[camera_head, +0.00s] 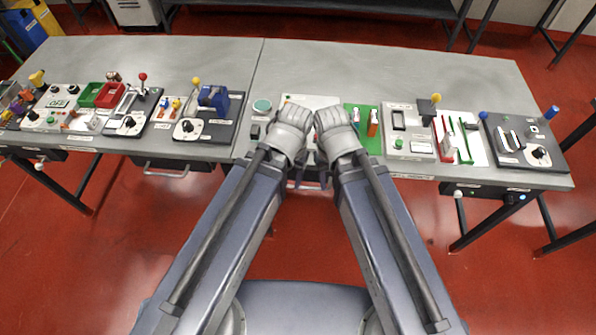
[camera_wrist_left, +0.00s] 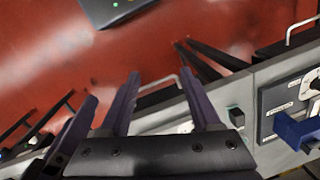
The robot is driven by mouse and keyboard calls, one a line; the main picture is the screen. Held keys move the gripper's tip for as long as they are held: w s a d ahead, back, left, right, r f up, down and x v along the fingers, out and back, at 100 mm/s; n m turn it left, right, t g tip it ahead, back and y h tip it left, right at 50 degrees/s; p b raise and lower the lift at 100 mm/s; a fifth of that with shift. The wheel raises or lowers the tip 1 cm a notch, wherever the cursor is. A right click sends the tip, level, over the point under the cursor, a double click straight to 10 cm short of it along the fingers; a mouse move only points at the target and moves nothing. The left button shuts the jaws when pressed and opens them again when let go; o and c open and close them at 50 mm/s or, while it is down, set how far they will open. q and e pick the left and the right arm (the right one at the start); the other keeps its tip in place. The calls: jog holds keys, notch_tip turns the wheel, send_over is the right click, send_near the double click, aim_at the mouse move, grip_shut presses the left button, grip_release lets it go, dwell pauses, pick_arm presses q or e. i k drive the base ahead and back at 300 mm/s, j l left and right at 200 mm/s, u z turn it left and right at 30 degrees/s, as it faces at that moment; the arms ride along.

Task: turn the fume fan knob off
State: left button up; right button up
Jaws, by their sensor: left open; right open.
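Dark rotary knobs on round dials show in the head view: one on the far-right panel (camera_head: 540,152), one on the panel with the blue block (camera_head: 188,126), and one further left (camera_head: 129,122). Their labels are too small to read, so I cannot tell which is the fume fan knob. My left gripper (camera_wrist_left: 160,82) is open and empty in the left wrist view, above the bench's front edge. My right gripper (camera_head: 322,180) is mostly hidden by its own wrist at the bench's front middle. Neither gripper is at any of these knobs.
The grey bench (camera_head: 330,70) carries several panels with levers, switches and buttons. A blue block (camera_head: 213,97) and red and green bins (camera_head: 108,95) stand at left. The bench's back strip is clear.

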aim_at(508, 199)
jog(key=z, duration=1.65)
jog(key=k+l+u, duration=0.1)
jog(key=k, duration=0.35)
jog(key=i+l+z, duration=0.1)
jog(key=i+l, duration=0.25)
jog(key=l, duration=0.2)
jog(key=i+l+z, duration=0.15)
jog(key=i+l, duration=0.2)
jog(key=l, duration=0.15)
